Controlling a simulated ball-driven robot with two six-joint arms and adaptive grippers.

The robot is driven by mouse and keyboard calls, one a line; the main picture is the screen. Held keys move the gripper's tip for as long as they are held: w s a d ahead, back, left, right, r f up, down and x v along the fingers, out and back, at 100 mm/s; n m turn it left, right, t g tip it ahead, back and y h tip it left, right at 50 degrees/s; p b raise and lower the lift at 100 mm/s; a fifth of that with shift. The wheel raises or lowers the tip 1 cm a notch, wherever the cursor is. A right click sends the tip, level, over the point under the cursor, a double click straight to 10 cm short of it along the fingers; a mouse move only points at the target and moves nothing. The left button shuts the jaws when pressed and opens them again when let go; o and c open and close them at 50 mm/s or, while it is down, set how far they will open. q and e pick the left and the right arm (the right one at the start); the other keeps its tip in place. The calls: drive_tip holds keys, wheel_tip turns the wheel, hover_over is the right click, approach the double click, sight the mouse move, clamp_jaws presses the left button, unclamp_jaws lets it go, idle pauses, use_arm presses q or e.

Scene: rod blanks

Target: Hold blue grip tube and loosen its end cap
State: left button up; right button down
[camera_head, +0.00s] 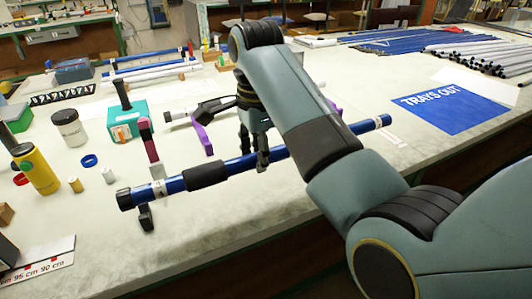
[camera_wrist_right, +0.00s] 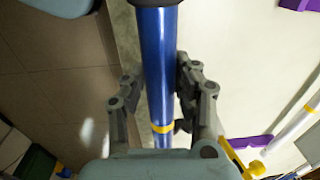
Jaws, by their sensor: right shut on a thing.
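The blue grip tube (camera_head: 235,166) lies slantwise above the bench in the head view, with a black foam sleeve (camera_head: 208,173) and a white label near its left end. Its black end cap (camera_head: 124,199) is on the left end. My right gripper (camera_head: 257,160) is shut around the tube to the right of the sleeve. In the right wrist view the tube (camera_wrist_right: 158,60) runs between the two fingers of the gripper (camera_wrist_right: 160,100), with a yellow band near the palm. My left gripper is not in view.
A black-footed support (camera_head: 146,217) stands under the tube's left end. A yellow bottle (camera_head: 36,170), a jar (camera_head: 70,128), a teal box (camera_head: 127,122) and a purple bracket (camera_head: 202,138) stand nearby. A blue "TRAYS OUT" mat (camera_head: 455,108) lies at the right. The bench front is clear.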

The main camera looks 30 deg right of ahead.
sight(227, 194)
drive_tip(key=shift+w+a+f+b, duration=1.2)
drive_tip(key=shift+w+a+f, duration=0.1)
drive_tip(key=shift+f, duration=0.15)
drive_tip(key=shift+w+a+f+b, duration=1.2)
drive_tip(key=shift+a+f, duration=0.1)
drive_tip(key=shift+f, duration=0.15)
drive_tip(key=shift+w+a+f, duration=0.2)
drive_tip(key=shift+w+a, duration=0.1)
drive_tip(key=shift+a, duration=0.05)
drive_tip(key=shift+f, duration=1)
drive_tip(key=shift+r, duration=0.15)
drive_tip(key=shift+r+p, duration=0.5)
drive_tip(key=shift+p, duration=0.2)
